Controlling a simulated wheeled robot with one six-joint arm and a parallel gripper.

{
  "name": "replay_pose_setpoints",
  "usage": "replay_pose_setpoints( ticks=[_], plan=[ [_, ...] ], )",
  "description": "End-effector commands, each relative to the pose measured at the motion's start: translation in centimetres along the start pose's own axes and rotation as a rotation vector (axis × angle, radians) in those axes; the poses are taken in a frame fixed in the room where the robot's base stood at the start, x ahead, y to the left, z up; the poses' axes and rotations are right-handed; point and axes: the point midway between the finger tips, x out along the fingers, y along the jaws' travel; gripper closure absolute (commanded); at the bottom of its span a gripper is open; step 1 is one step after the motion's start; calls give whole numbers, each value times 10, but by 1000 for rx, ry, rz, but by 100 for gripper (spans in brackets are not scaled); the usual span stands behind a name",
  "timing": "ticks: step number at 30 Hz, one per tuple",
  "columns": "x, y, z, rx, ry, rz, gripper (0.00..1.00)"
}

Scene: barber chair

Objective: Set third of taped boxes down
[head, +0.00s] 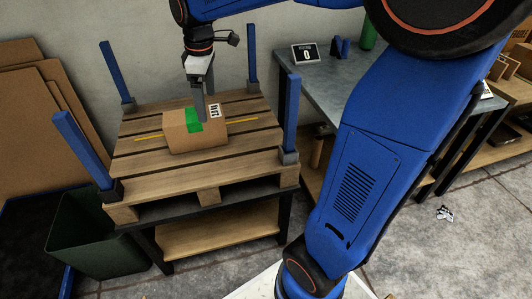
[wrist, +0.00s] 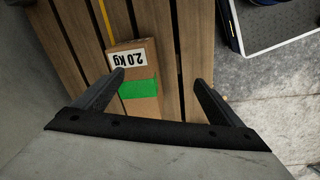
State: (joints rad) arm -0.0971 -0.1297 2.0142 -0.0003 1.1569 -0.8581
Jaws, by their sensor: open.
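A brown cardboard box (head: 178,134) with green tape and a white label sits on the slatted wooden pallet (head: 150,181), near its middle. In the wrist view the box (wrist: 143,106) shows its green tape and a "2.0 kg" label. My gripper (head: 203,116) points down at the box from above. In the wrist view my gripper (wrist: 159,78) has its fingers spread wide. The left finger overlaps the box's left side in the picture, and the right finger is over bare slats right of it. I cannot tell whether a finger touches the box. No other taped box shows.
Blue posts (head: 83,150) stand at the pallet's corners. A yellow line crosses the slats. A grey table (head: 325,88) with a small display (head: 306,54) stands to the right. A dark green bin (head: 95,240) is at front left, and cardboard sheets (head: 30,120) lean at left.

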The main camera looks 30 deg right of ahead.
Motion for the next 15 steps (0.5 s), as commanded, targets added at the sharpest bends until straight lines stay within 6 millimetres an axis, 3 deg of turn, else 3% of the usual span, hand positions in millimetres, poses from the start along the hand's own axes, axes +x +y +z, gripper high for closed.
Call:
replay_pose_setpoints(
  ticks=[7, 15],
  plan=[
    [-14, -51, 58, 255, 62, 63, 9],
    [-9, -106, 115, 534, 143, 115, 9]
  ],
)
